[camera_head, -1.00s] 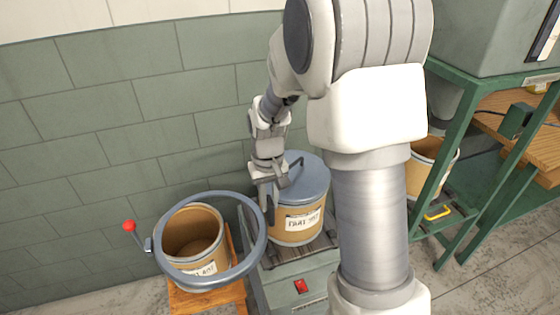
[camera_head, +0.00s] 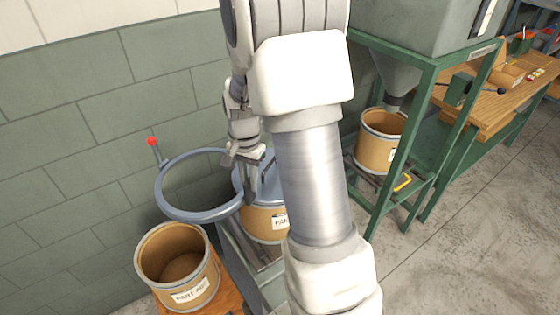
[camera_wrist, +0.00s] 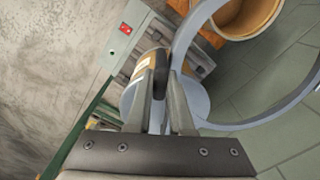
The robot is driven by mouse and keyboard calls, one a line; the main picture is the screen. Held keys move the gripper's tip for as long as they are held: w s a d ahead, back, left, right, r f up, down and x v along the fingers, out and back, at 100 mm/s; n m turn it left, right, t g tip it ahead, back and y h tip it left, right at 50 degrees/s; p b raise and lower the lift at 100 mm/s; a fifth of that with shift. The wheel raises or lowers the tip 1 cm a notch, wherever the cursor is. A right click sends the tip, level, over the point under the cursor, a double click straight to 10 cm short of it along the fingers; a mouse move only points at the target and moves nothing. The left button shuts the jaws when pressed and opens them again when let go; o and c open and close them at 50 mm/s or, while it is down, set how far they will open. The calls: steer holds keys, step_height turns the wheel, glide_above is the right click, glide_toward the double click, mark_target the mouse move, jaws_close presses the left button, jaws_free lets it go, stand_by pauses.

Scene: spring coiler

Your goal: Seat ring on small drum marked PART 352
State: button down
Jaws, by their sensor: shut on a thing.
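The ring (camera_head: 168,207) is a blue-grey hoop with a red-knobbed lever at its far left. My gripper (camera_head: 249,192) is shut on its right side; the wrist view shows the fingers (camera_wrist: 163,88) on the rim (camera_wrist: 250,122). The ring hangs in the air, left of the small lidded drum (camera_head: 262,224), with its right edge overlapping that drum in the picture. This tan drum has a blue-grey lid and a white label, partly hidden by my arm; its number is not clearly readable. In the wrist view the drum (camera_wrist: 150,62) lies behind my fingers.
An open tan drum (camera_head: 205,281) stands on a wooden stand (camera_head: 227,302) at front left. The lidded drum sits on a grey-green machine (camera_head: 268,288). A green frame (camera_head: 398,160) with another open drum (camera_head: 378,145) is to the right. A brick wall is behind.

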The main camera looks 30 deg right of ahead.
steer(key=s+d+r+m+p, duration=0.2)
steer(key=d+m, duration=0.6)
steer(key=m, duration=0.2)
step_height(320, 180, down, 7)
steer(key=b, duration=0.5)
steer(key=shift+d+f, duration=0.15)
steer(key=shift+s+f+b, duration=0.15)
steer(key=shift+f+b, duration=0.8)
steer(key=shift+f, duration=0.2)
stand_by(1.7)
steer(key=shift+c, duration=0.8)
jaws_free()
step_height(320, 180, up, 12)
steer(key=p, duration=0.9)
stand_by(0.7)
